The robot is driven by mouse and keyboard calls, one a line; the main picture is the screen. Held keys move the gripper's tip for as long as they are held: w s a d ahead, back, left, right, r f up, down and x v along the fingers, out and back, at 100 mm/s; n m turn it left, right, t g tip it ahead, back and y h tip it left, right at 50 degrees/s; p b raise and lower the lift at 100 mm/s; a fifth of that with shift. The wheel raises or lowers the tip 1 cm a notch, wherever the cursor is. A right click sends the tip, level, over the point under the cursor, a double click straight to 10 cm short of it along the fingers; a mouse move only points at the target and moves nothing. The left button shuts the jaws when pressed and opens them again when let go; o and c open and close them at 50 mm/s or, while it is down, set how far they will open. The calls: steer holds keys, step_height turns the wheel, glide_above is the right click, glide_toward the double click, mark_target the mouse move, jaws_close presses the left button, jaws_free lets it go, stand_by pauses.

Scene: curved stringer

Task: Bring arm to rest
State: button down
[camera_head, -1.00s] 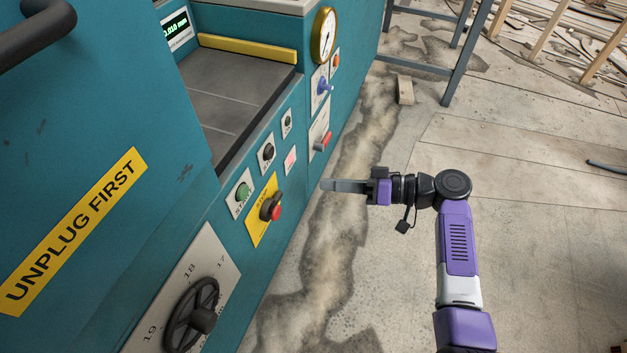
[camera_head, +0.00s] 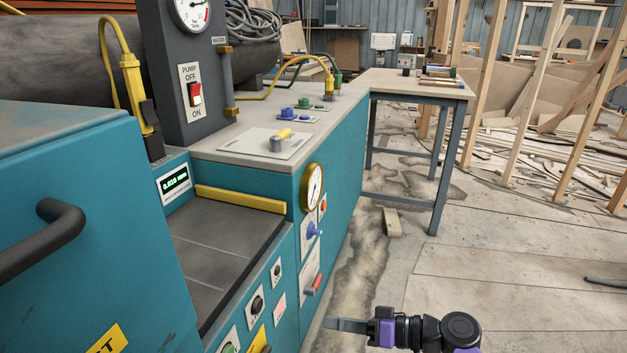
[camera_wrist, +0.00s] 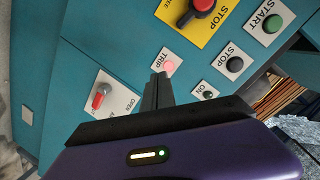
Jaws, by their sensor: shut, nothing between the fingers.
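My gripper (camera_head: 345,325) is at the bottom of the head view, held out to the left over the floor, in front of the teal machine's (camera_head: 340,215) control panel. Its fingers are together with nothing between them. In the wrist view my gripper (camera_wrist: 160,85) points at the panel, with the pink TRIP button (camera_wrist: 169,67) just beyond the fingertips. I cannot tell the exact gap to the panel. Most of my arm is below the head view's edge.
The panel carries a red-handled lever (camera_head: 314,284), a blue knob (camera_head: 313,231) and a gauge (camera_head: 312,187). A workbench (camera_head: 415,84) stands behind, with a wood block (camera_head: 392,222) on the floor nearby. Timber posts (camera_head: 521,90) stand at the right. The right floor is mostly clear.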

steer(key=w+d+f+m+t+h, duration=0.2)
steer(key=d+f+m+t+h, duration=0.4)
steer(key=d, duration=0.3)
steer(key=s+d+m+t+h, duration=0.25)
steer(key=s+d+h, duration=0.35)
steer(key=s, duration=0.5)
steer(key=s+r+n+h, duration=0.1)
steer(key=s+r, duration=0.3)
steer(key=s, duration=0.8)
steer(key=s+r+n+t, duration=0.1)
steer(key=s+r, duration=0.4)
steer(key=s, duration=0.7)
steer(key=s+r+n+h, duration=0.1)
steer(key=s+r, duration=0.3)
steer(key=s, duration=0.7)
step_height(320, 180, up, 22)
steer(key=p, duration=2.1)
steer(key=shift+a+f+p, duration=0.25)
steer(key=shift+a+p, duration=0.05)
steer(key=shift+a, duration=0.05)
